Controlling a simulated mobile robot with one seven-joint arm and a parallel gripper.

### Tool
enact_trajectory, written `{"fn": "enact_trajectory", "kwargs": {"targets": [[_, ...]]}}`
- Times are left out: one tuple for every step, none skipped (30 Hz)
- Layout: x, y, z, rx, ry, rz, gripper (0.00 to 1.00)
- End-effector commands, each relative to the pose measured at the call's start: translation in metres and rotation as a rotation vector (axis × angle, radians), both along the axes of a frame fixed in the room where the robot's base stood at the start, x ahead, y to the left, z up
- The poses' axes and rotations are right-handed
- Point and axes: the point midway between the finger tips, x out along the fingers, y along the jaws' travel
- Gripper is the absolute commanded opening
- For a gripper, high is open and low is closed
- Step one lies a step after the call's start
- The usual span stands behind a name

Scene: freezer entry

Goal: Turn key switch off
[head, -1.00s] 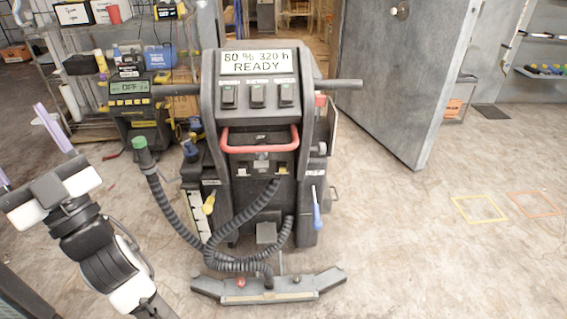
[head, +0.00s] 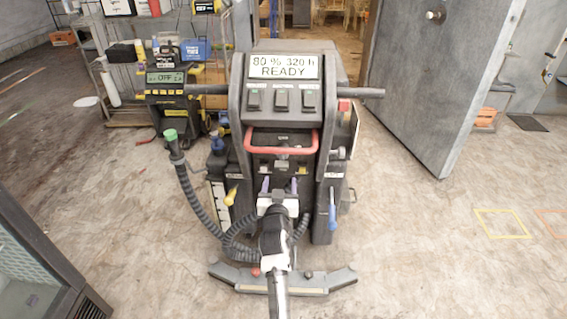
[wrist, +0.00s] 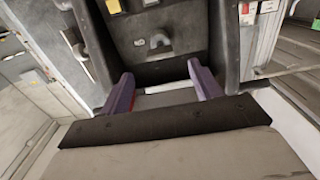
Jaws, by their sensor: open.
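A dark floor-cleaning machine (head: 290,110) stands upright ahead, its display (head: 284,66) reading "80 % 320 h READY". Below its red handle (head: 281,150) is a recessed panel. A small grey knob-like part there (wrist: 159,41) shows in the wrist view, between and beyond my fingers; it may be the key switch, but its position is too small to tell. My gripper (head: 280,187) is open and empty in front of the machine, below the red handle. Its purple fingers (wrist: 160,78) point toward the recess, apart from the grey part.
A corrugated hose (head: 188,188) with a green end hangs at the machine's left. A squeegee bar (head: 325,282) lies low in front. Another device (head: 166,92) with an "OFF" display stands behind left. A grey door (head: 440,90) stands at right.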

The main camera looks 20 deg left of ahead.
Motion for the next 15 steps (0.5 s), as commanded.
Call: {"fn": "enact_trajectory", "kwargs": {"targets": [[0.011, 0.003, 0.004, 0.002, 0.000, -0.001, 0.64], [0.017, 0.005, 0.004, 0.002, 0.000, -0.001, 0.64], [0.024, 0.006, 0.004, 0.002, 0.001, -0.002, 0.64], [0.030, 0.008, 0.004, 0.003, 0.000, -0.002, 0.64], [0.036, 0.010, 0.004, 0.003, 0.000, -0.001, 0.64], [0.043, 0.012, 0.004, 0.003, 0.000, -0.001, 0.64], [0.048, 0.013, 0.003, 0.002, 0.001, -0.001, 0.64], [0.053, 0.015, 0.004, 0.002, 0.000, -0.001, 0.64], [0.059, 0.017, 0.003, 0.002, 0.000, 0.000, 0.64], [0.063, 0.018, 0.004, 0.002, 0.000, 0.000, 0.64], [0.067, 0.019, 0.003, 0.002, 0.000, 0.000, 0.64], [0.072, 0.021, 0.003, 0.002, -0.002, 0.000, 0.64], [0.075, 0.021, 0.002, 0.002, -0.002, 0.000, 0.64], [0.078, 0.022, 0.002, 0.001, -0.001, 0.000, 0.64], [0.082, 0.023, 0.002, 0.001, -0.001, -0.001, 0.64]]}}
